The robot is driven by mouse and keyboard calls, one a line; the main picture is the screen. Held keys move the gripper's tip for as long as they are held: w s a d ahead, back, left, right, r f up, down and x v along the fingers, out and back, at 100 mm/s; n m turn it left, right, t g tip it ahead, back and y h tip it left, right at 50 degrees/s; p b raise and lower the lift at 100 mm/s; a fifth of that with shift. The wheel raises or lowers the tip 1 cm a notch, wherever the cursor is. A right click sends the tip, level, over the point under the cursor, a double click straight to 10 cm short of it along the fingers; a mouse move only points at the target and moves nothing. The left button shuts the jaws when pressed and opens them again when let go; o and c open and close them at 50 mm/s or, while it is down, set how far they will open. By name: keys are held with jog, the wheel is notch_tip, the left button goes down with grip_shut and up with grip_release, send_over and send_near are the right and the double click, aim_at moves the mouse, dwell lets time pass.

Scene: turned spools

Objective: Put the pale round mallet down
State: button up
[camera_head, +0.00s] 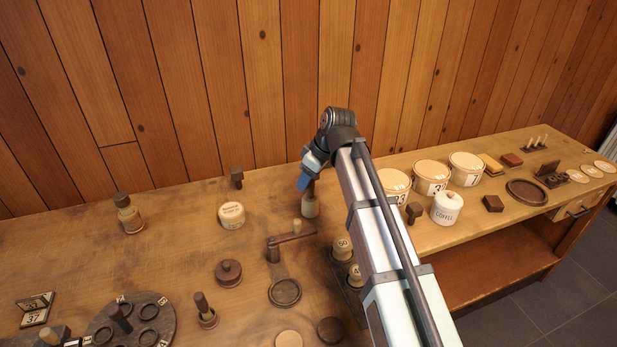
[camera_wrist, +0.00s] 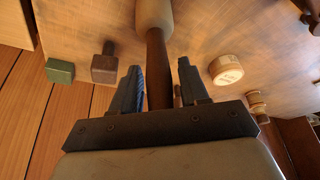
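The pale round mallet (camera_head: 309,207) has a pale rounded head and a dark brown handle. In the head view it stands upright, head down, apparently on the bench top. My gripper (camera_head: 304,183) is above it, around the upper handle. In the wrist view the handle runs between the two fingers of my gripper (camera_wrist: 161,78), and the pale head of the mallet (camera_wrist: 153,14) lies beyond them. A narrow gap shows beside the handle, clearest at the right finger, so the fingers look open. The head's far end is cut off in the wrist view.
A round pale labelled tin (camera_head: 232,215) and a dark brown block-topped piece (camera_head: 236,178) stand to the left. A wooden crank piece (camera_head: 273,254) is just in front. Pale canisters (camera_head: 431,177) stand to the right. The plank wall is close behind. Bare bench lies between the tin and mallet.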

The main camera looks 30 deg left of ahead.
jog(key=shift+o, duration=0.6)
jog(key=shift+r, duration=0.25)
jog(key=v, duration=1.2)
